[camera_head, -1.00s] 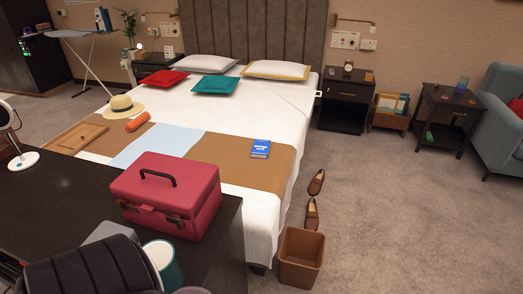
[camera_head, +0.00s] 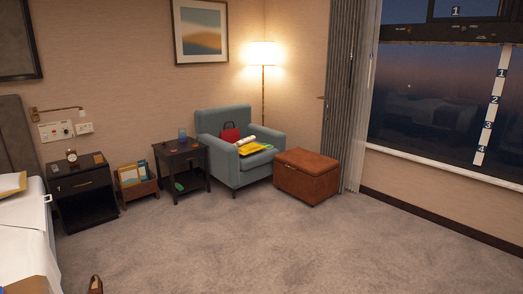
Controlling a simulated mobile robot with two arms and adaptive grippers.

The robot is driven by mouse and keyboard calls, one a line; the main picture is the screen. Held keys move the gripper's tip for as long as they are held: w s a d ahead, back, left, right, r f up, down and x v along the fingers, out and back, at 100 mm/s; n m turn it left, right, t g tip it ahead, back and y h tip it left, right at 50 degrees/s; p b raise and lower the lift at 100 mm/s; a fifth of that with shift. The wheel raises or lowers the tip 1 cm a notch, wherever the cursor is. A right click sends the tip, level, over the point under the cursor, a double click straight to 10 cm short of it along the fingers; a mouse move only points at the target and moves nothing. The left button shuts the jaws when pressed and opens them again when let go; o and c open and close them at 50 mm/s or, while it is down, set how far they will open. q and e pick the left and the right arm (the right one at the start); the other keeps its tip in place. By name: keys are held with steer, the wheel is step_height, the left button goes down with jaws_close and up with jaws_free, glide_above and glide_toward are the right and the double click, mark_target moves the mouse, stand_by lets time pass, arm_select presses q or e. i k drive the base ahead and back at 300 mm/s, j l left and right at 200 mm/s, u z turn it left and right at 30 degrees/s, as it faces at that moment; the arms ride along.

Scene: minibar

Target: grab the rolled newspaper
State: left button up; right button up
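A small white roll (camera_head: 246,140), which looks like the rolled newspaper, lies on the seat of the blue-grey armchair (camera_head: 215,123) across the room. It rests beside a yellow item (camera_head: 253,149) and near a red bag (camera_head: 230,133). It is too small to make out any print. Neither of my grippers is in view.
A brown leather ottoman (camera_head: 307,175) stands right of the armchair. A dark side table (camera_head: 180,160), a magazine box (camera_head: 139,188) and a nightstand (camera_head: 85,200) line the wall to the left. The bed (camera_head: 22,235) is at far left. Open carpet (camera_head: 260,240) fills the foreground.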

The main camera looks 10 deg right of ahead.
mark_target(247, 139)
steer(key=i+l+z, duration=0.1)
steer(key=i+z, duration=0.35)
steer(key=i, duration=4.55)
